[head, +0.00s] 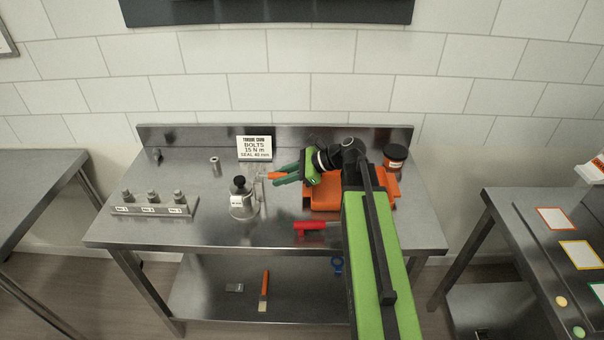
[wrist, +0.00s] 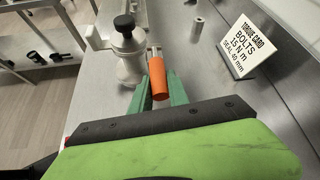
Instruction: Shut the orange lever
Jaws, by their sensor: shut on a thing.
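The orange lever (wrist: 158,80) points toward my gripper from the side of a metal depositor (head: 241,203) with a black knob on top. The depositor stands upright on the steel table and also shows in the wrist view (wrist: 129,62). My gripper (head: 279,176) has green fingers and reaches in from the right. In the wrist view its fingers (wrist: 158,90) lie on either side of the orange lever and are shut on it. In the head view only a small orange part of the lever (head: 273,176) shows beside the fingers.
A torque card (head: 254,148) stands behind the depositor, near a small metal cylinder (head: 215,167). A rack with several bolts (head: 152,207) is at the left. An orange tray (head: 322,203), a red tool (head: 310,227) and a dark jar (head: 395,157) are at the right.

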